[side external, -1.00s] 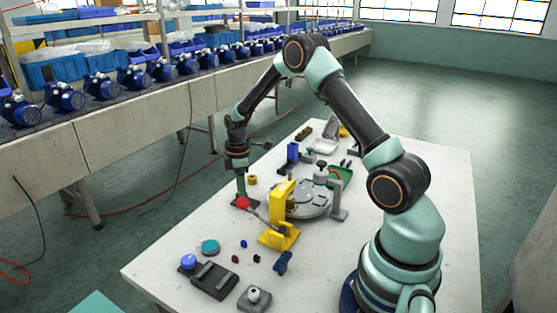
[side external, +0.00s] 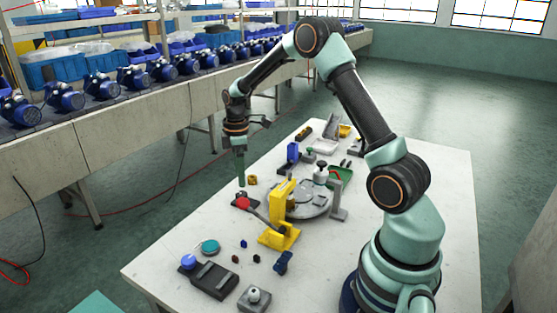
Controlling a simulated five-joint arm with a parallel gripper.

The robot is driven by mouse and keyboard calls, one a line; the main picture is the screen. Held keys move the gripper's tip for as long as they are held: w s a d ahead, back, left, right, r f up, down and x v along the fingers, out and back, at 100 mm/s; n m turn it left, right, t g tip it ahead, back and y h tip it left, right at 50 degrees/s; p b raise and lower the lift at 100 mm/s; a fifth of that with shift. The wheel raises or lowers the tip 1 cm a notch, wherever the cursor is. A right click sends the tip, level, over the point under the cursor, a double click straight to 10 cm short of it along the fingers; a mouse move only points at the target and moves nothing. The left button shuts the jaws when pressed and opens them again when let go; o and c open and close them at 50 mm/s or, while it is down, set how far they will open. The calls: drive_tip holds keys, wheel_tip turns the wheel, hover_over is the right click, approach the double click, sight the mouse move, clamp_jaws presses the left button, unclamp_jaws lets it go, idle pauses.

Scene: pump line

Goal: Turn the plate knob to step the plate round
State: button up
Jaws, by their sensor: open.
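The round grey plate (side external: 308,208) lies on the white table behind the yellow press (side external: 282,213). A pale knob with a dark green top (side external: 321,175) stands up at the plate's far side; I cannot tell for sure that it is the plate knob. My gripper (side external: 241,182) points down, with green fingers, above the red ball (side external: 243,203) at the end of the press's lever. It is to the left of the plate and apart from it. It is open, with nothing seen in it; the fingers overlap in this view.
A grey post (side external: 338,203) stands at the plate's right edge, and a blue upright part (side external: 293,152) behind it. A green tray (side external: 342,175) lies beyond. The table's right side is clear.

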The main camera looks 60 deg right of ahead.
sight(241, 194)
wheel_tip(241, 194, up, 6)
drive_tip(key=shift+f, duration=0.1)
idle(0.4)
drive_tip(key=s+a+r+m+t, duration=0.3)
drive_tip(key=s+a+r+m, duration=0.3)
drive_tip(key=a+r, duration=0.4)
drive_tip(key=s+a+m+t, duration=0.2)
drive_tip(key=s+a, duration=0.3)
drive_tip(key=s, duration=0.5)
drive_tip(key=shift+s+a+r+m+t, duration=0.25)
drive_tip(key=shift+r+m+t, duration=0.05)
drive_tip(key=shift+r+m, duration=0.2)
